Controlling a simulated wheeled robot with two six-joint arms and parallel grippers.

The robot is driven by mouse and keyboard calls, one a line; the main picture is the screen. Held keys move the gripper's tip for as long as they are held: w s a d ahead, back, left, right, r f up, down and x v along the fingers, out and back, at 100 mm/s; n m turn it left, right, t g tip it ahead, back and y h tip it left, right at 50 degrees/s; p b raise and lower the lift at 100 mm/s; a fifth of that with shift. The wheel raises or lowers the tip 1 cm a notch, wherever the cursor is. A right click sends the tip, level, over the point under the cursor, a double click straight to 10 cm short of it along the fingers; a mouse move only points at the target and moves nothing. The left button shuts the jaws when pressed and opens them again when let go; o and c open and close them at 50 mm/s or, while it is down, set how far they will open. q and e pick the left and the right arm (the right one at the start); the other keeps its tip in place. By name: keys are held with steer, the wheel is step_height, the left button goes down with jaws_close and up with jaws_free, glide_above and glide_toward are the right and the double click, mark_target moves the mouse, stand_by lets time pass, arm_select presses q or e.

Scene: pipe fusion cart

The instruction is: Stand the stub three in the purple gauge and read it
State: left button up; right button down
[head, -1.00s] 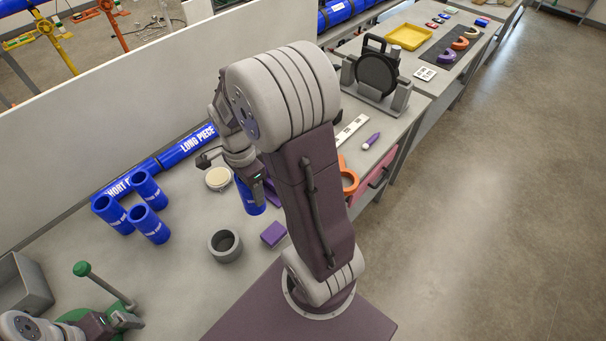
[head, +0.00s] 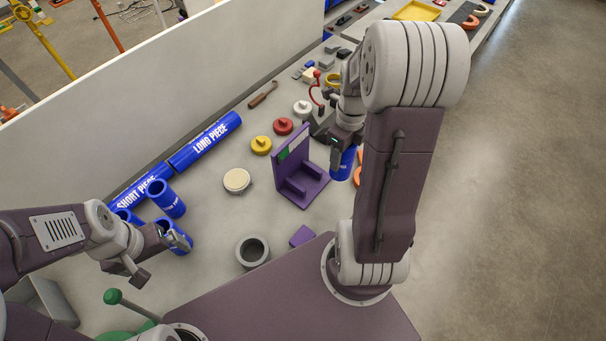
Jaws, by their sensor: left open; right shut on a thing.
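The purple gauge (head: 317,187), an upright back plate with a green and white patch and a stepped base, stands mid-table. My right gripper (head: 346,143) is shut on a blue stub (head: 343,165), held just right of the gauge and apart from it in the picture; its number cannot be read. My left gripper (head: 158,255) is open beside the blue stubs at the left. One stub (head: 178,237) is partly behind it, another stub (head: 167,200) stands behind, and a third (head: 124,216) is mostly hidden by my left arm.
Blue long and short pipes (head: 205,142) lie along the back wall panel. A cream-topped disc (head: 237,180), grey ring cup (head: 252,251), purple block (head: 302,236), yellow knob (head: 261,145) and red knob (head: 283,126) stand around the gauge. A green-knobbed lever (head: 113,297) is front left.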

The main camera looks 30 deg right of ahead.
steer(key=shift+w+a+f, duration=0.15)
steer(key=shift+w+a, duration=0.05)
steer(key=shift+a, duration=0.1)
steer(key=w+a+f+p, duration=0.1)
steer(key=w+a+f, duration=0.1)
steer(key=f, duration=0.1)
steer(key=w+a+f+p, duration=0.1)
steer(key=w+a+f, duration=0.1)
steer(key=w+f, duration=0.1)
steer(key=w+a+f+p, duration=0.2)
steer(key=a+f, duration=0.1)
steer(key=f, duration=0.1)
steer(key=shift+w, duration=0.2)
steer(key=shift+w+f, duration=0.3)
steer(key=shift+s+f, duration=0.1)
steer(key=shift+s, duration=0.05)
steer(key=shift+c, duration=2.4)
jaws_free()
steer(key=shift+s, duration=0.1)
arm_select(q)
steer(key=r, duration=0.2)
steer(key=s+r, duration=0.1)
steer(key=shift+r, duration=0.4)
